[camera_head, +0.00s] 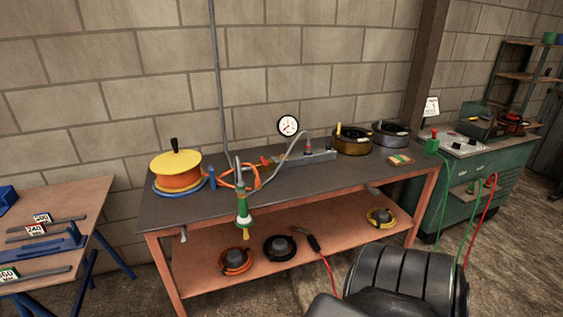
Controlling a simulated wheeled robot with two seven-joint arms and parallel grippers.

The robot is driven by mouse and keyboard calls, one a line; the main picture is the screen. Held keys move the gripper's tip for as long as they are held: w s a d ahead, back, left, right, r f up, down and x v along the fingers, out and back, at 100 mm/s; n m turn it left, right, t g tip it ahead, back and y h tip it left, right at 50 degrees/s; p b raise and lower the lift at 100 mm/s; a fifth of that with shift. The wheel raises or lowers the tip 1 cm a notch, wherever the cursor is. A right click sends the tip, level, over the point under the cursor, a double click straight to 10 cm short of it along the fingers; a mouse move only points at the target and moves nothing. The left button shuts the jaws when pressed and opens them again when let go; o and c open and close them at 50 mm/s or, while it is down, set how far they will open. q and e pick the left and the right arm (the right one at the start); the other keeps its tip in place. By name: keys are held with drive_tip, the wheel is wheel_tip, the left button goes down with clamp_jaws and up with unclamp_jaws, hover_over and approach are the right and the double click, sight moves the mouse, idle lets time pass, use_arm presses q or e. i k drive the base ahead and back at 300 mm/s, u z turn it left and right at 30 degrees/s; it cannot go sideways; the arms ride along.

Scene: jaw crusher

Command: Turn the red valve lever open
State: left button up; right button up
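On the dark-topped workbench (365,178) lies a long grey bar-like fitting (318,158) with a small red part (308,150) standing on it. An orange-red piece (265,161) lies at its left end beside a coiled orange hose (226,178). I cannot tell which of these is the red valve lever, or how it is turned. A round white gauge (288,125) stands behind the fitting, and a grey hose curves up beside it. Neither of my grippers shows in the head view.
A yellow-topped orange reel (176,171) stands at the bench's left, and a green-and-white tool (243,207) overhangs its front edge. Two round containers (352,141) stand at back right. A dark ribbed shape (402,275), unclear what, fills the lower right. The front right benchtop is mostly clear.

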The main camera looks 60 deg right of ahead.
sight(263, 160)
drive_tip(key=z, duration=2.45)
drive_tip(key=i, duration=0.4)
